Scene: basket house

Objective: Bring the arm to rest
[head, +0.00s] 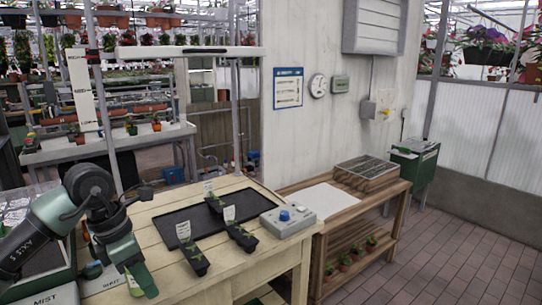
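My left arm (40,230) comes in from the left, bent at a dark joint (88,186). My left gripper (138,270) hangs down at the left end of the wooden table (165,208), in front of a labelled box. My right gripper is not in view.
A black tray (172,222) lies on the table, with small black seedling pots (243,238) with white tags on and beside it. A grey box with a blue button (288,219) stands at the right. A lower wooden bench (345,205) adjoins; brick floor (440,255) is open beyond.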

